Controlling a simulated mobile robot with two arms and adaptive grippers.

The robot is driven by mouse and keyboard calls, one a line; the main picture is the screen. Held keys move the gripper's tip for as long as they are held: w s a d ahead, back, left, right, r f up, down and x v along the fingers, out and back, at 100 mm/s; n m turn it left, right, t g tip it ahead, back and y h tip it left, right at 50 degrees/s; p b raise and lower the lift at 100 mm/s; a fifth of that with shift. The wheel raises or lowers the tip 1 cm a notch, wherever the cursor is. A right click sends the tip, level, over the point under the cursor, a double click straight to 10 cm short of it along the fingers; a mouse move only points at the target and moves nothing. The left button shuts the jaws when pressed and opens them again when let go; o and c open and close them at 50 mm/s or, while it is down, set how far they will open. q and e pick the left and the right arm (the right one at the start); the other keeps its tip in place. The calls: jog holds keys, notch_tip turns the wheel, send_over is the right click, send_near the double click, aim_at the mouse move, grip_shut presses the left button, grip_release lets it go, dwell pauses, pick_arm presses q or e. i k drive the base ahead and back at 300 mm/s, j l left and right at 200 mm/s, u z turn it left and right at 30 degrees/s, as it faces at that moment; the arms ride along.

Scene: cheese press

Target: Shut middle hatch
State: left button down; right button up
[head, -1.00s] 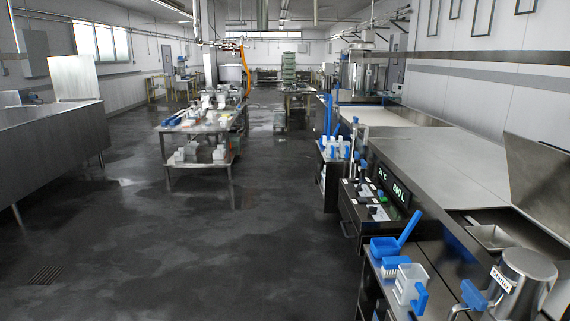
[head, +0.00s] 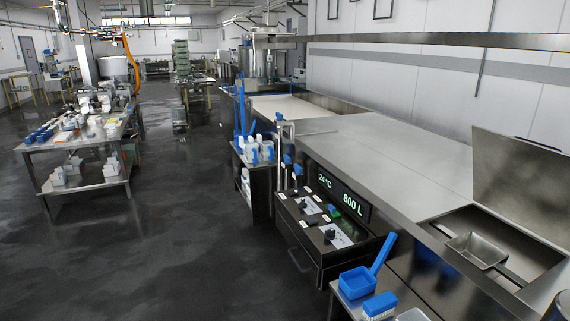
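A long steel vat runs along the right side. A wide flat steel cover (head: 400,160) lies level over the middle of the vat. Farther back, a white surface (head: 290,106) shows in an open section. I cannot tell which of these is called the middle hatch. Neither of my grippers is in view.
A control box (head: 320,225) with a display reading 24°C and 800 L juts out from the vat front. A blue scoop (head: 362,281) and brush (head: 379,305) sit on a near shelf. A steel table (head: 75,143) stands left. The dark floor (head: 150,260) between is clear.

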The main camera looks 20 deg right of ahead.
aim_at(526, 182)
jog(key=i+z, duration=0.2)
jog(key=z, duration=0.25)
jog(key=i+z, duration=0.2)
jog(key=z, duration=0.25)
jog(key=i+z, duration=0.2)
jog(key=z, duration=0.2)
jog(key=i+j+z, duration=0.15)
jog(key=z, duration=0.3)
